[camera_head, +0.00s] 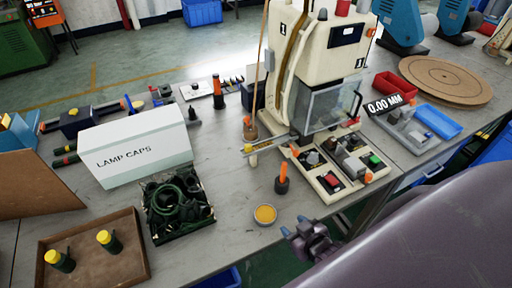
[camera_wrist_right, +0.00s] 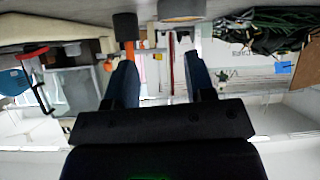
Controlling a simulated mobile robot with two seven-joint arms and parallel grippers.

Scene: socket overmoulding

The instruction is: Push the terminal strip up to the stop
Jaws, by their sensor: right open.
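A narrow metallic strip or rail (camera_head: 270,145) with a yellow end lies level at the front left of the cream moulding machine (camera_head: 318,50). I take it as the terminal strip or its guide; I cannot tell which, and the stop cannot be made out. My right gripper (camera_head: 297,230) is open and empty at the table's front edge, nearer the camera than the strip and apart from it. In the right wrist view my open gripper (camera_wrist_right: 165,85) has nothing visibly held between its dark fingers. My left gripper is not in view.
An orange-handled tool (camera_head: 282,180) in a dark base and a yellow tin (camera_head: 265,214) stand close to my right gripper. A fixture plate (camera_head: 332,186) lies right of them. The lamp caps box (camera_head: 138,150), dark cable crate (camera_head: 153,234) and brown tray (camera_head: 135,275) are left.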

